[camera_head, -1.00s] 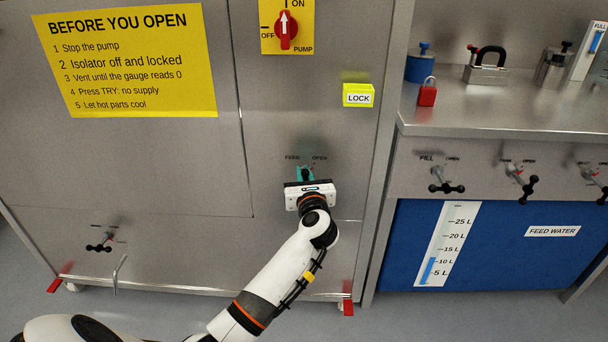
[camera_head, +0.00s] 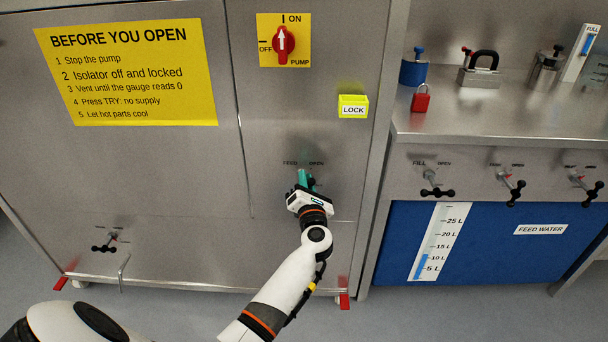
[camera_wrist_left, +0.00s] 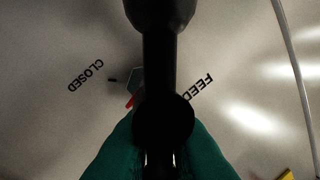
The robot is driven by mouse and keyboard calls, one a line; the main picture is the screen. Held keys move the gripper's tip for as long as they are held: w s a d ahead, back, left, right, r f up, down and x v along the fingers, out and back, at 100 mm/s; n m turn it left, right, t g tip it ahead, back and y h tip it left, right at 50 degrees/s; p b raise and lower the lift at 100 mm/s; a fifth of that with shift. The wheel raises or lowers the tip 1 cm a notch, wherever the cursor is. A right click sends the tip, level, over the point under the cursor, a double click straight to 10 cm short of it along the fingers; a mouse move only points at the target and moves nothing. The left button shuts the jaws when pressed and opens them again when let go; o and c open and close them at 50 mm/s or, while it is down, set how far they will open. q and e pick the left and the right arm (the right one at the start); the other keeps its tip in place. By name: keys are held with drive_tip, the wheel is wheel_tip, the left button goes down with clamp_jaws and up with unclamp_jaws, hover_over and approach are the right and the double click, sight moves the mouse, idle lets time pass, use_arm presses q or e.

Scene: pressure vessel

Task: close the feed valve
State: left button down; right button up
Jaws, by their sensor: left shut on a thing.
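The feed valve is on the steel panel under the FEED label (camera_head: 290,163) and the word OPEN. Its black handle (camera_wrist_left: 165,50) fills the middle of the left wrist view and ends in a round knob. My left gripper (camera_head: 305,179) has teal fingers and is shut on this handle; the fingers also show in the left wrist view (camera_wrist_left: 160,155). A small red pointer (camera_wrist_left: 130,101) shows beside the handle, on the side of the word CLOSED (camera_wrist_left: 86,75). The handle hides most of the valve body. My right gripper is not in view.
The red pump knob (camera_head: 283,42) points up to ON. A yellow LOCK box (camera_head: 353,107) is on the panel above right. A red padlock (camera_head: 421,100) stands on the steel bench. Another valve (camera_head: 108,242) and a bent pipe (camera_head: 123,272) are low on the left.

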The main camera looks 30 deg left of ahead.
use_arm(q)
drive_tip(key=m, duration=0.1)
drive_tip(key=m+p, duration=0.1)
drive_tip(key=m, duration=0.1)
drive_tip(key=m+t, duration=0.1)
drive_tip(key=shift+w+d+r+p, duration=0.1)
drive_tip(key=shift+w+d+p, duration=0.1)
drive_tip(key=shift+d+p, duration=0.15)
drive_tip(key=m, duration=0.2)
drive_tip(key=m+h+p, duration=0.1)
drive_tip(key=m, duration=0.1)
drive_tip(key=m+t+p, duration=0.1)
drive_tip(key=m, duration=0.1)
drive_tip(key=shift+w+d+f, duration=0.1)
drive_tip(key=shift+d+f, duration=0.05)
drive_tip(key=shift+f, duration=0.25)
drive_tip(key=shift+d+f+m+t+h+p, duration=0.15)
drive_tip(key=shift+m+h+p, duration=0.1)
drive_tip(key=shift+m, duration=0.25)
drive_tip(key=shift+a+f+m+t+h+p, duration=0.15)
drive_tip(key=shift+m+h, duration=0.1)
drive_tip(key=shift+m, duration=0.25)
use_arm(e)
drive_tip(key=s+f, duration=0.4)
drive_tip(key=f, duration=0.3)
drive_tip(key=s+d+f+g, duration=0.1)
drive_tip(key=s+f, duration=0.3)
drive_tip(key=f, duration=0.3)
use_arm(q)
drive_tip(key=shift+d, duration=0.1)
